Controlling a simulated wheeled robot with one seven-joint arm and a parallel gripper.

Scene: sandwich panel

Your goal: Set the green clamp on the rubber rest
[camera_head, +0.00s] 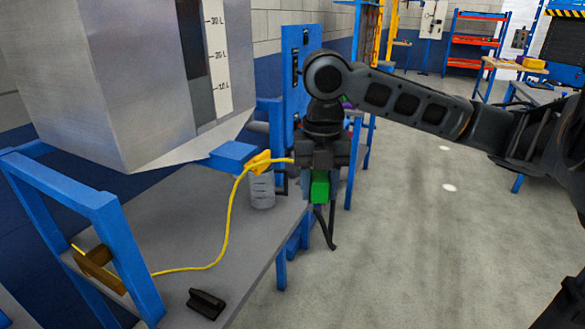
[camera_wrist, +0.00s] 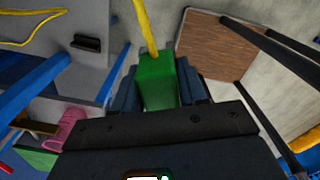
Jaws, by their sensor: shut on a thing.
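The green clamp (camera_head: 320,188) is held between the fingers of my gripper (camera_head: 320,182), past the right edge of the grey bench. In the wrist view the clamp (camera_wrist: 157,82) sits between both dark fingers of my gripper (camera_wrist: 160,90), with a yellow line in front of its far end. A small black block, which looks like the rubber rest (camera_head: 206,303), lies on the near part of the bench, apart from the clamp. It also shows in the wrist view (camera_wrist: 86,42) at the upper left. A black bent piece hangs below the gripper; I cannot tell what it belongs to.
A yellow cable (camera_head: 229,220) runs along the bench (camera_head: 180,215) from a brown block (camera_head: 98,268) to a yellow piece (camera_head: 258,162). A grey canister (camera_head: 262,190) stands near the gripper. A large grey hopper (camera_head: 130,90) overhangs the bench. Open floor lies right.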

